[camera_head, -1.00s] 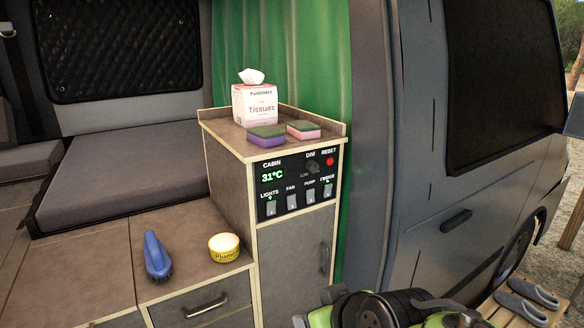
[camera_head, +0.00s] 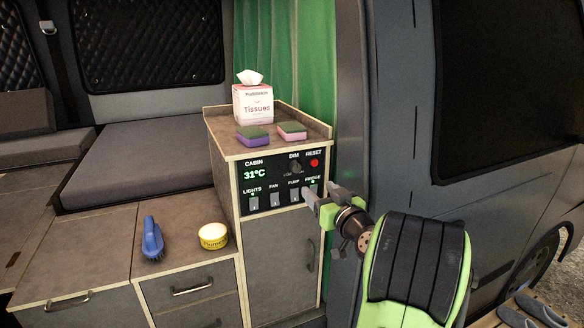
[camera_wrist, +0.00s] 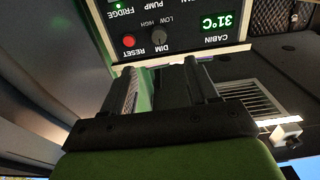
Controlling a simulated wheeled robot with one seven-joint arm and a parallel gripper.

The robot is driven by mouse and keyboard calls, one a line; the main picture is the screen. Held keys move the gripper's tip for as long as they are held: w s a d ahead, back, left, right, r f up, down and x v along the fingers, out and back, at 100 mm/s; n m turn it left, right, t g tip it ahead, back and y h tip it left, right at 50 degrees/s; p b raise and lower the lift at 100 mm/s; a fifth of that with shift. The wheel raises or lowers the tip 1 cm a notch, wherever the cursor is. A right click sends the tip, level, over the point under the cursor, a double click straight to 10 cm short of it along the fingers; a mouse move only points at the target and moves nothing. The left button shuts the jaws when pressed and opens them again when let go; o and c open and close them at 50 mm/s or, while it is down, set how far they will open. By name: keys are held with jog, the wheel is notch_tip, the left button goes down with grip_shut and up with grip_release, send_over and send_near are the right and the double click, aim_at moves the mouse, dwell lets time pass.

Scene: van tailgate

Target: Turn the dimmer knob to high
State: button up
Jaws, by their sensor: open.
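The dimmer knob (camera_head: 295,168) is a small dark knob under the DIM label on the black control panel (camera_head: 246,190). The wrist view shows the knob (camera_wrist: 158,38) upside down, between LOW/HIGH lettering and the DIM label. Its pointer direction is too small to tell. My gripper (camera_head: 318,200) is at the panel's lower right corner in the head view, below and right of the knob. In the wrist view my gripper (camera_wrist: 160,78) has its two fingers apart and empty, with the knob beyond the gap between them. No contact with the knob shows.
The red RESET button (camera_head: 314,163) is close right of the knob. LIGHTS, FAN, PUMP and FRIDGE switches (camera_head: 274,199) line the panel below. A tissue box (camera_head: 253,105) and two sponges (camera_head: 292,131) sit on the cabinet top. A brush (camera_head: 152,240) and yellow tin (camera_head: 213,236) lie lower left.

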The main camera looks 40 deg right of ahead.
aim_at(297, 169)
jog(key=p+x, duration=0.4)
jog(key=x, duration=0.8)
jog(key=shift+d+r, duration=0.1)
jog(key=shift+w+d+p, duration=0.15)
jog(key=shift+w+p, duration=0.15)
jog(key=shift+w, duration=0.05)
jog(key=c, duration=1)
jog(key=shift+c, duration=0.2)
